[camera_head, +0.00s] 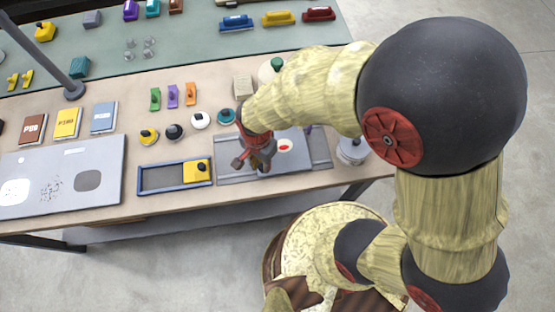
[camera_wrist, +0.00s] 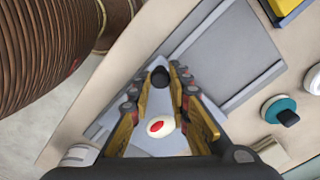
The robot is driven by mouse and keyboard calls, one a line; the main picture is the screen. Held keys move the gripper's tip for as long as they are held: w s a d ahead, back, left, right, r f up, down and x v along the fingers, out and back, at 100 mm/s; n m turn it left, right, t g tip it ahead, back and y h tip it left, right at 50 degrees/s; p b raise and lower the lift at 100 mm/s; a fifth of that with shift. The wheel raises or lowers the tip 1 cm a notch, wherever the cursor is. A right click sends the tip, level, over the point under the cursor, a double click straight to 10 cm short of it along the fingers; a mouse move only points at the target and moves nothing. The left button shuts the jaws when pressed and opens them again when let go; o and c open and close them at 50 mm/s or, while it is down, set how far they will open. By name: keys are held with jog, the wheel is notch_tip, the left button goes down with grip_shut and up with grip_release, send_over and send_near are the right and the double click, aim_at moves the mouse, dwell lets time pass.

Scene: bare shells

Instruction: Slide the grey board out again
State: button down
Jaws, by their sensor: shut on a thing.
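My gripper (camera_head: 259,166) is over the board's left part, pointing down. In the wrist view my fingers (camera_wrist: 161,75) are shut on a small dark knob (camera_wrist: 159,78) that stands on the board. My gripper hides part of the board in the head view.
A blue-framed tray (camera_head: 175,187) with a yellow block (camera_head: 197,171) lies just left. A teal round knob (camera_head: 227,117) stands behind, and a pale lidded pot (camera_head: 353,150) is at the right. The bench's front edge is close, with open floor beyond.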

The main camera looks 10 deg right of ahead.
jog(key=a, duration=1.3)
jog(key=shift+w+r+p, duration=0.1)
jog(key=shift+w+p, duration=0.2)
jog(key=shift+p, duration=0.05)
jog(key=c, duration=1.8)
grip_release()
jog(key=shift+a, duration=0.15)
jog(key=shift+o, duration=0.8)
notch_tip(320, 180, up, 12)
